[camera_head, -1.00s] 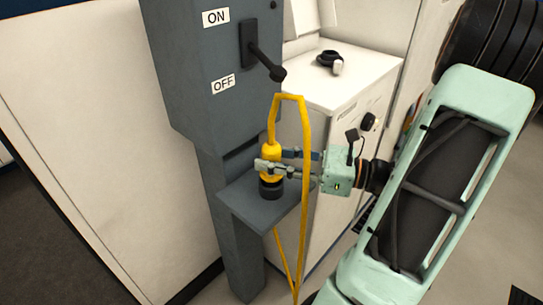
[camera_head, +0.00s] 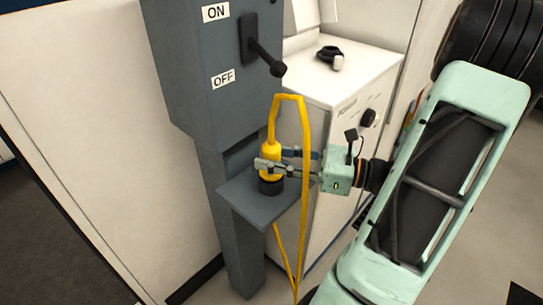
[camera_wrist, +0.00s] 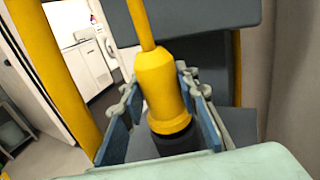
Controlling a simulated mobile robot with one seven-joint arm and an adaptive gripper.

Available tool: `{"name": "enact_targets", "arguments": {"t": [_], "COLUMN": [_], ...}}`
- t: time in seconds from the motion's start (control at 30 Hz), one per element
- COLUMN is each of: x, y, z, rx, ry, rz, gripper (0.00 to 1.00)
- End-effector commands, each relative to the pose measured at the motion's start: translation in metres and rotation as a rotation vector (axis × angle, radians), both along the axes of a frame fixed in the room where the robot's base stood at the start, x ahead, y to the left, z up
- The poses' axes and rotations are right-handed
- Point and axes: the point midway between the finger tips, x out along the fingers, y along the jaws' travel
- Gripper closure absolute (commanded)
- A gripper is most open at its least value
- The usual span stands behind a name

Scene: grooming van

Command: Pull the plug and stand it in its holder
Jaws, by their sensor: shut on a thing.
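The yellow plug (camera_head: 271,153) stands upright on the grey shelf of the post, with its dark lower end in or on a black round holder (camera_head: 270,186). I cannot tell how far it sits inside. My gripper (camera_head: 268,165) comes from the right and is shut on the plug's yellow body. In the wrist view the plug (camera_wrist: 161,85) is between the two finger pads, with its black lower part below. The yellow cable (camera_head: 304,170) rises from the plug's top, loops over and hangs down in front of the shelf.
A grey switch box (camera_head: 205,60) with ON and OFF labels and a black lever (camera_head: 264,58) is above the shelf (camera_head: 240,197). A white cabinet (camera_head: 350,85) stands behind my gripper, with a dark object (camera_head: 330,55) on top.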

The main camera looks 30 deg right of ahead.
Motion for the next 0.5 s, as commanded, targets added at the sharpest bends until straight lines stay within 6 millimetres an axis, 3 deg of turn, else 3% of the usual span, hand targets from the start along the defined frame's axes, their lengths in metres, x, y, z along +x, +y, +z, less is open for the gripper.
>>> {"name": "enact_targets", "arguments": {"t": [0.5], "x": [0.0001], "y": [-0.0001], "z": [-0.0049], "rx": [0.0], "ry": [-0.001], "rz": [0.0], "gripper": [1.0]}}
